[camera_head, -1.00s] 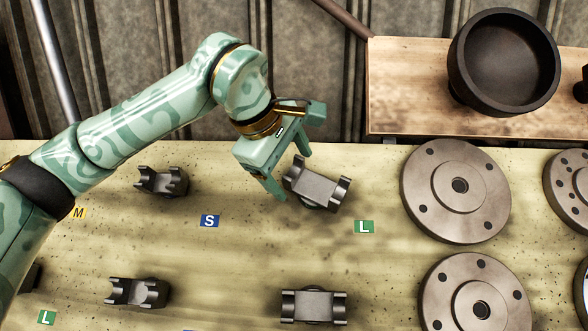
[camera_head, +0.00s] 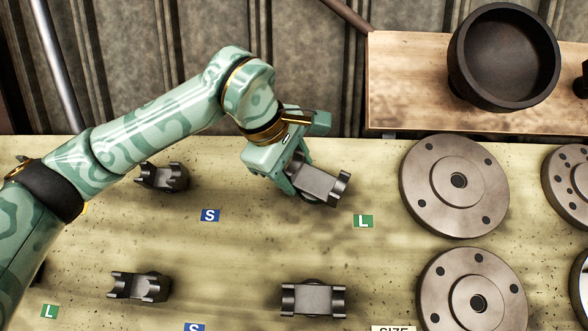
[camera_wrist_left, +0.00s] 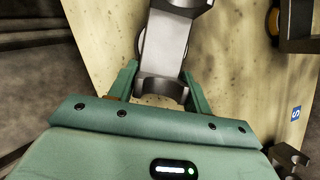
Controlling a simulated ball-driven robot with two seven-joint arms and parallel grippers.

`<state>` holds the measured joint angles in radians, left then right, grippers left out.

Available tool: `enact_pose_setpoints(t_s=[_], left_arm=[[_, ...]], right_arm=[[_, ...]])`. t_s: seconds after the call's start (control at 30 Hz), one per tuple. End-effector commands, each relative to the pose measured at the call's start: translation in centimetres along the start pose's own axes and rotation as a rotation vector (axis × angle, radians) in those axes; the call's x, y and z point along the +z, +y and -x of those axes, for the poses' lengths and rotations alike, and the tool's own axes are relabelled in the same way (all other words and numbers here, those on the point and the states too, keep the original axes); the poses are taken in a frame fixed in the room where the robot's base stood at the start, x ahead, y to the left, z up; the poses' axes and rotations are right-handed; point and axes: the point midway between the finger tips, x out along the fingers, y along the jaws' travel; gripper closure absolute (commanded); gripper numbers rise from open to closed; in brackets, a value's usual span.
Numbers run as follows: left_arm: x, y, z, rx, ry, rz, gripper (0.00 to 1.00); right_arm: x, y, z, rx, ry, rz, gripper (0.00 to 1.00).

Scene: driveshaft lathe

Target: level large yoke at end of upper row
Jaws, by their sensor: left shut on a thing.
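The large yoke (camera_head: 318,183) at the right end of the upper row is dark grey and sits tilted, its right end lower in the head view. It is left of and above the green L label (camera_head: 363,221). My left gripper (camera_head: 296,182) is shut on the yoke's left end. In the left wrist view the yoke (camera_wrist_left: 164,55) stands between the two fingers (camera_wrist_left: 160,85), one on each side of its near end. The yoke's left end is partly hidden by the gripper in the head view. My right gripper is not in view.
A smaller yoke (camera_head: 162,177) is to the left in the upper row. Two yokes (camera_head: 313,299) (camera_head: 139,286) lie in the lower row. A wooden shelf (camera_head: 410,88) with a dark cup (camera_head: 504,57) is behind.

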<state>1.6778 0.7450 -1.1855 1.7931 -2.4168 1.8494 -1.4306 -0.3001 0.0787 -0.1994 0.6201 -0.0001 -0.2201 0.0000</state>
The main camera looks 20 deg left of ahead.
Motion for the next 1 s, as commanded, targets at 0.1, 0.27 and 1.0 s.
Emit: enact_pose_setpoints(t_s=[0.1, 0.27, 1.0], left_arm=[[0.0, -0.1, -0.1, -0.004, -0.001, 0.002, 1.00], [0.0, 0.1, 0.2, 0.002, 0.000, 0.002, 1.00], [0.1, -0.1, 0.2, 0.057, -0.007, 0.127, 1.00]], right_arm=[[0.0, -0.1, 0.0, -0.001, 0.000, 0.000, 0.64], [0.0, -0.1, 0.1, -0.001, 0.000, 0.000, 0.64], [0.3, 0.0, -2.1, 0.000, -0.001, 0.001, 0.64]])
